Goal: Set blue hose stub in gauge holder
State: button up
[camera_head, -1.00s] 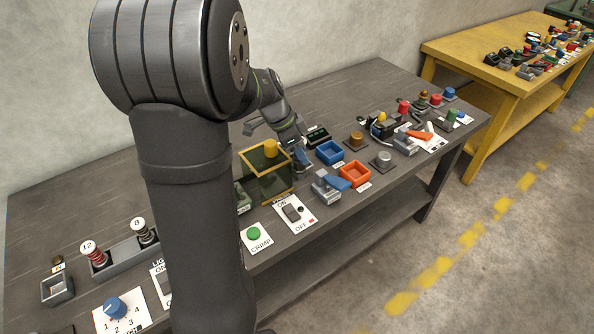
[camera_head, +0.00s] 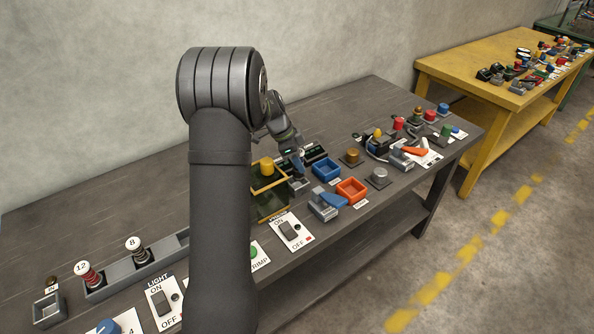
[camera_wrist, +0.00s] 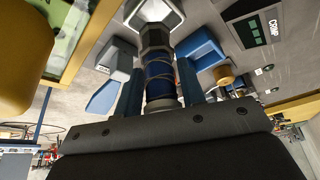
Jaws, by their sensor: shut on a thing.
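My gripper (camera_wrist: 162,92) is shut on the blue hose stub (camera_wrist: 160,72), a dark blue cylinder with thin bands and a grey hex fitting at its far end. The fingers lie on both sides of it. A grey square holder with a pale rim (camera_wrist: 170,20), likely the gauge holder, lies straight beyond the fitting in the wrist view. The fitting overlaps its near edge; I cannot tell whether it is inside or above it. In the head view my gripper (camera_head: 298,160) is low over the bench, by a small grey piece (camera_head: 299,184), and the stub is mostly hidden.
A yellow-edged clear box with a yellow knob (camera_head: 266,168) stands close left of the gripper. A blue bin (camera_head: 326,170) and an orange bin (camera_head: 351,191) are to the right. A dark display block (camera_head: 314,152) is just behind. A lever clamp (camera_head: 325,204) stands in front.

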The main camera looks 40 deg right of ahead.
aim_at(297, 172)
jog(key=shift+w+a+f, duration=0.1)
jog(key=shift+w+f, duration=0.2)
jog(key=shift+f, duration=1.85)
jog(key=shift+f, duration=0.1)
jog(key=shift+f, duration=0.25)
jog(key=o, duration=1.2)
jog(key=shift+c, duration=0.2)
jog(key=v, duration=1.2)
jog(key=shift+r, duration=0.35)
jog(key=shift+f, duration=0.1)
